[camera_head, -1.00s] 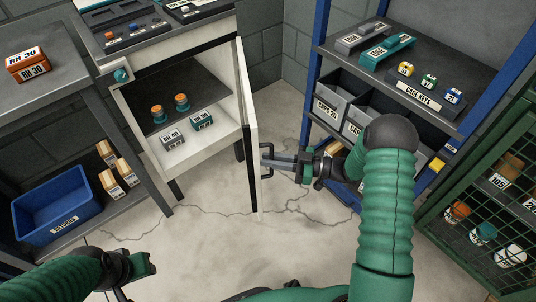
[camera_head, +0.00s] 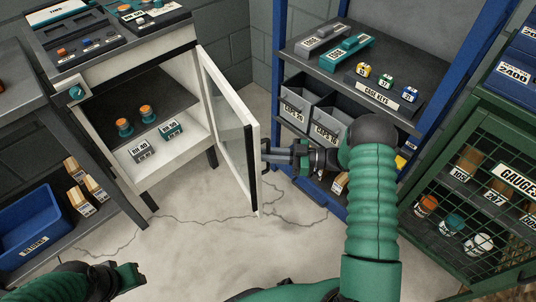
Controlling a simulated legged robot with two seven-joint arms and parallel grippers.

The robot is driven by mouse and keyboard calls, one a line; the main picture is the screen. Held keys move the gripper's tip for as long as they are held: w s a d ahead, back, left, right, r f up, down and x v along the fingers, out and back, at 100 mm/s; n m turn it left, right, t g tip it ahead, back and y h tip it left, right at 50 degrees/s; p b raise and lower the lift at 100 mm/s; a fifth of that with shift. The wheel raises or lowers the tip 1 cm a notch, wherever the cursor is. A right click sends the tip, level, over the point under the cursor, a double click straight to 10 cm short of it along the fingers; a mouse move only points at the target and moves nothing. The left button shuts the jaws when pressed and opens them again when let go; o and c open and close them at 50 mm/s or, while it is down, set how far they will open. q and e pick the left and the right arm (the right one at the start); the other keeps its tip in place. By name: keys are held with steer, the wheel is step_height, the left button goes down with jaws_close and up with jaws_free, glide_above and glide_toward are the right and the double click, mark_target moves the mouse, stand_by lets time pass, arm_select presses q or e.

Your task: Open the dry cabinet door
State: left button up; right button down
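The white dry cabinet (camera_head: 205,147) stands left of centre. Its glass-paned door (camera_head: 232,120) is swung wide open, hinged on the right side. The dark door handle (camera_head: 264,158) is on the outer face near the free edge. My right gripper (camera_head: 273,154) is at the handle from the right, its fingers appearing closed on it; the exact contact is small in view. My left gripper (camera_head: 132,278) is low at the bottom left, away from the cabinet; its fingers are not clear.
Inside the cabinet are orange-topped pieces (camera_head: 146,112) and labelled blocks (camera_head: 140,151). A blue shelf rack (camera_head: 280,60) with grey bins (camera_head: 296,104) stands right of the door. A green mesh cage (camera_head: 440,150) is at far right. A blue bin (camera_head: 35,225) is at left. Floor below the door is clear.

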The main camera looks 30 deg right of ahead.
steer(key=c, duration=1.5)
jaws_free()
steer(key=shift+d, duration=0.1)
steer(key=shift+o, duration=0.2)
